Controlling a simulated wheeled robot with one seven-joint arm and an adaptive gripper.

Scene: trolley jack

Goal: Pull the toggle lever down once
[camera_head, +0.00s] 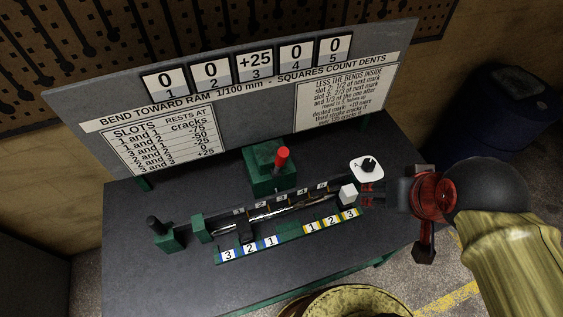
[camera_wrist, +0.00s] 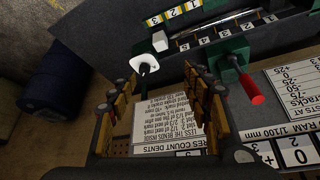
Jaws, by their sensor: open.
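A lever with a red handle (camera_head: 282,158) stands up from a green block (camera_head: 262,180) at the back middle of the bench, and looks like the toggle lever. In the wrist view the red handle (camera_wrist: 251,88) is at the right, beyond the right finger. My gripper (camera_head: 372,193) is open and empty, to the right of the lever and close to a white cube (camera_head: 348,195). In the wrist view my open gripper (camera_wrist: 160,82) has the lever outside its fingers. No contact with the lever shows.
A white plate with a black knob (camera_head: 367,167), marked A, lies just behind my gripper. A slotted green fixture (camera_head: 270,215) holds a shiny bar. A sign board (camera_head: 235,85) rises behind. The bench front left is clear.

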